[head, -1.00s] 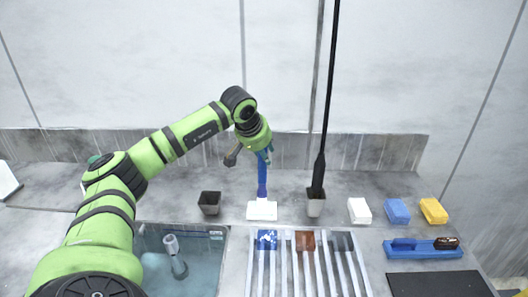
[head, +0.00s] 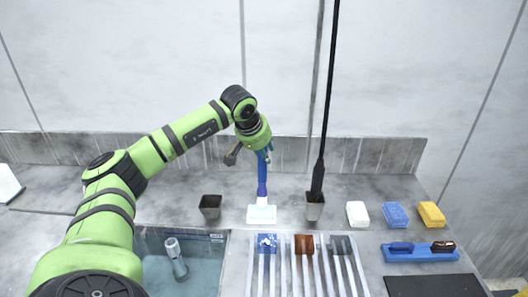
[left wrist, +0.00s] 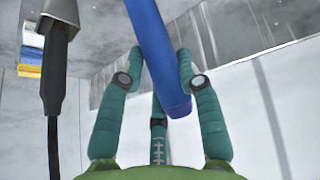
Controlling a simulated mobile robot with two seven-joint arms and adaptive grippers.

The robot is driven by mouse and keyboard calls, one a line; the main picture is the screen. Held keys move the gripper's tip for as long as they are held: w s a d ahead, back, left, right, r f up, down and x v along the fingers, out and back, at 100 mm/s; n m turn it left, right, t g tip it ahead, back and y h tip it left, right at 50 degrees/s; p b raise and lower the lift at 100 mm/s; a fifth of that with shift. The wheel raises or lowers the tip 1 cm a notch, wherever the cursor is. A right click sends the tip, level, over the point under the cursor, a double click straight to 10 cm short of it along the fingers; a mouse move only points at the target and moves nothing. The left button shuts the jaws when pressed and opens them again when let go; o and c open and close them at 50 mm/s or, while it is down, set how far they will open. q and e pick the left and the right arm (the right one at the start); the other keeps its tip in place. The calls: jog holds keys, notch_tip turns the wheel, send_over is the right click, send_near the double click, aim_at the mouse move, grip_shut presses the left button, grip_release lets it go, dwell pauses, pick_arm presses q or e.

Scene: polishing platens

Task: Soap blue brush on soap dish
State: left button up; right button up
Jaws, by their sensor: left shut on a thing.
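The blue brush (head: 262,180) stands nearly upright, its long handle rising from the white soap dish (head: 262,214) on the counter. My left gripper (head: 265,153) is shut on the upper handle, above the dish. In the left wrist view, the blue handle (left wrist: 152,40) passes between the teal fingers of my left gripper (left wrist: 160,72). The dish is not seen there. My right gripper is not in view.
A dark cup (head: 210,205) stands left of the dish. A cup (head: 314,208) holding a tall black rod stands right of it. A slatted rack (head: 300,270) and a water basin (head: 200,262) lie in front. White, blue and yellow blocks (head: 396,215) and a blue tray (head: 420,254) are at right.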

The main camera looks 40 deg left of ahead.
pick_arm(q)
jog(key=shift+r+p, duration=2)
jog(key=shift+r, duration=0.55)
jog(key=shift+d, duration=0.1)
